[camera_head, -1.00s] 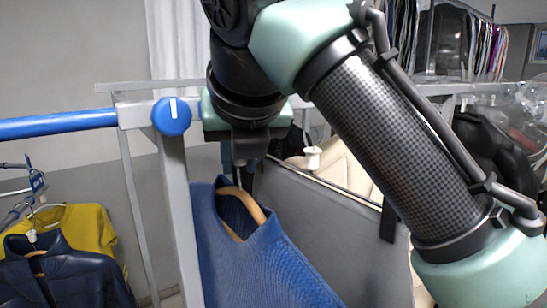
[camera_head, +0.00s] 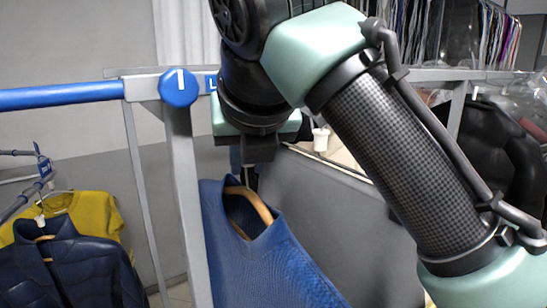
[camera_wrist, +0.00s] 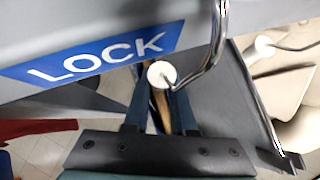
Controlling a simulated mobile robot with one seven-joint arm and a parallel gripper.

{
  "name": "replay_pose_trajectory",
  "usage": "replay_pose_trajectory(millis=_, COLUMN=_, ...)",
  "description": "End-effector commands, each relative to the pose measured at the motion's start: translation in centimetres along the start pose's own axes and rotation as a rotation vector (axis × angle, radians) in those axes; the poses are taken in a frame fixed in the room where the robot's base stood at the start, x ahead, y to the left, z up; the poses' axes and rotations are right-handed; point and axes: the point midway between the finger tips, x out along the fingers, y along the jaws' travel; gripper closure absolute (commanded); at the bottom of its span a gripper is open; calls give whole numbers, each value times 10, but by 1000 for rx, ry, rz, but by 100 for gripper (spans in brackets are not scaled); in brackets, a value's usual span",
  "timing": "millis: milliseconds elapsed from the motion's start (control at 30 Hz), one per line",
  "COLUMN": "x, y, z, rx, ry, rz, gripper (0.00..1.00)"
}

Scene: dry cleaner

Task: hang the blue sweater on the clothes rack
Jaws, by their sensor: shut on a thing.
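The blue sweater (camera_head: 275,270) hangs upright on a wooden hanger (camera_head: 262,208) beneath my gripper (camera_head: 248,165). In the wrist view, my gripper (camera_wrist: 160,115) is shut on the hanger just below its white collar (camera_wrist: 162,74). The hanger's metal hook (camera_wrist: 216,55) rises beyond the fingers, in front of a grey beam with a blue LOCK label (camera_wrist: 100,58). The clothes rack shows a blue rail (camera_head: 60,96) at left, ending at a round blue knob (camera_head: 178,87) on a grey post (camera_head: 185,190). The sweater is right of this post. The hook's tip is cut off.
A yellow garment (camera_head: 88,212) and a dark blue jacket (camera_head: 65,270) hang at lower left. A grey panel (camera_head: 330,220) stands behind the sweater. Black and plastic-wrapped garments (camera_head: 500,145) are at right. The blue rail's visible stretch is bare.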

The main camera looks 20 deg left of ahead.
Motion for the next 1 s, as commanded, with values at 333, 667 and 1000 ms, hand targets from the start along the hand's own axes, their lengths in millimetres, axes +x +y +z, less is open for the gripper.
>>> replay_pose_trajectory(millis=333, x=0, y=0, z=0, rx=0, ry=-3, rz=0, gripper=100)
replay_pose_trajectory(millis=667, x=2, y=0, z=-2, rx=0, ry=-4, rz=0, gripper=100)
replay_pose_trajectory(millis=1000, x=2, y=0, z=-2, rx=0, ry=-3, rz=0, gripper=53)
